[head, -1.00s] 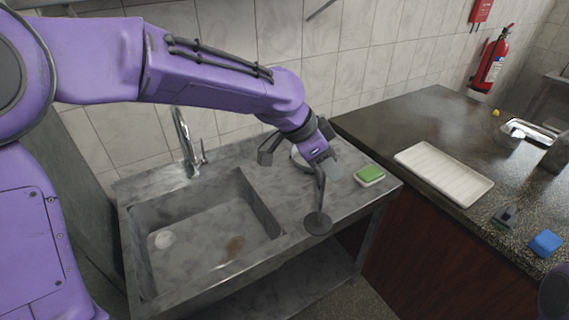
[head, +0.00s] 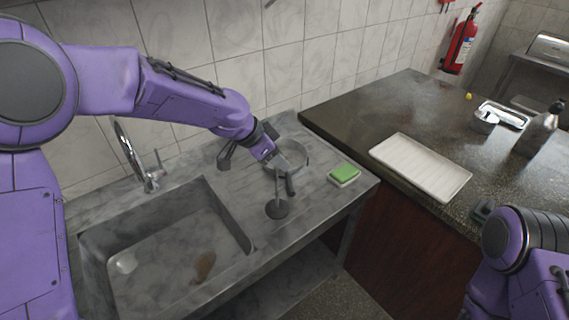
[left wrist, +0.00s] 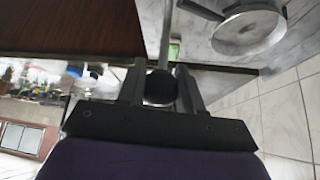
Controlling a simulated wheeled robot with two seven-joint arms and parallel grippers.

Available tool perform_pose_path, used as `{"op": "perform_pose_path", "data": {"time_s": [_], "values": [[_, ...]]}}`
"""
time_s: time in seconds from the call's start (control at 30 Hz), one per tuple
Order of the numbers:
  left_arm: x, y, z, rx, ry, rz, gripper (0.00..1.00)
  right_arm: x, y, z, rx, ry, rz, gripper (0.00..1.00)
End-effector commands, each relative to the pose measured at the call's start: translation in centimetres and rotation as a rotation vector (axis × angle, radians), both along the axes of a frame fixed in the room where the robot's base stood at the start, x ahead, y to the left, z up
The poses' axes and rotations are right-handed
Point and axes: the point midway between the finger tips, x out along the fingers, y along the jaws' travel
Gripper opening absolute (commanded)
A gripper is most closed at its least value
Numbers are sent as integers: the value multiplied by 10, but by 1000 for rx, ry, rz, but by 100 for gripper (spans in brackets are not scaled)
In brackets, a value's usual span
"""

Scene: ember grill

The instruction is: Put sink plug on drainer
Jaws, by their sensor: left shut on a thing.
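My left gripper (head: 280,164) is shut on the upper end of a dark stem with a round disc at its foot, which I take as the sink plug (head: 277,209). In the left wrist view, a dark round end sits between the fingers (left wrist: 160,88). The plug hangs upright over the flat grey drainer (head: 318,200), right of the basin (head: 165,255). I cannot tell if its disc touches the surface. My right gripper is out of view; only part of that arm shows.
A metal pan (head: 296,152) lies just behind the plug. A green sponge (head: 344,173) sits to its right. A faucet (head: 137,160) stands behind the basin. A white ribbed tray (head: 420,168) is on the dark counter.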

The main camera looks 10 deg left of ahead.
Motion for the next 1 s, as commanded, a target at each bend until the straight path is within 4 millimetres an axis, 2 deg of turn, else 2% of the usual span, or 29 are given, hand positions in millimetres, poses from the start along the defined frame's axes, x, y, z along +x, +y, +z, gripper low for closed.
{"op": "perform_pose_path", "data": {"time_s": [0.2, 0.6, 0.63, 0.7, 1.0], "values": [[3, 4, -49, 2, 2, 7, 0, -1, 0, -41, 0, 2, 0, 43], [4, 4, -51, 0, 1, 7, 0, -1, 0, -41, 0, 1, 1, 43], [3, 4, -51, 1, 2, 7, 39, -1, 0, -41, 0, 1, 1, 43], [3, 3, -50, 1, 2, 6, 61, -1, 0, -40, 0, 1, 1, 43], [4, 3, -47, 2, 1, 5, 62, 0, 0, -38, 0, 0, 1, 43]]}}
